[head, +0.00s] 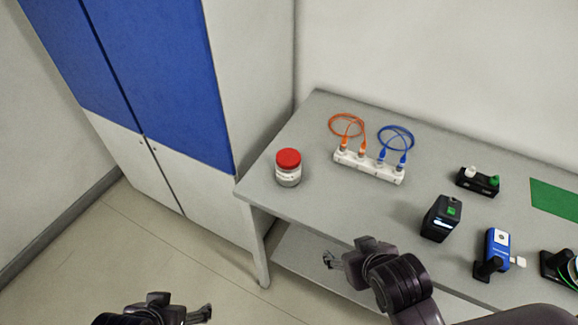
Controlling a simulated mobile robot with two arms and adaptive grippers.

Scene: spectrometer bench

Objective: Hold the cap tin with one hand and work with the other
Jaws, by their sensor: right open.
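The cap tin, a pale round tin with a red lid (288,167), stands upright near the left end of the grey bench (318,200) in the head view. The lid is on it. My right gripper (330,260) is open and empty, in front of the bench edge, below and to the right of the tin. My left gripper (204,314) is low at the bottom of the view, over the floor and well away from the tin. Its fingers are small and partly cut off, so I cannot tell their opening.
A white strip (368,166) holds orange (348,126) and blue (396,139) cables. To the right are a black device (441,218), a blue device (497,249), a black holder (478,182) and a green mat (555,199). A blue-and-white cabinet (170,80) stands left of the bench.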

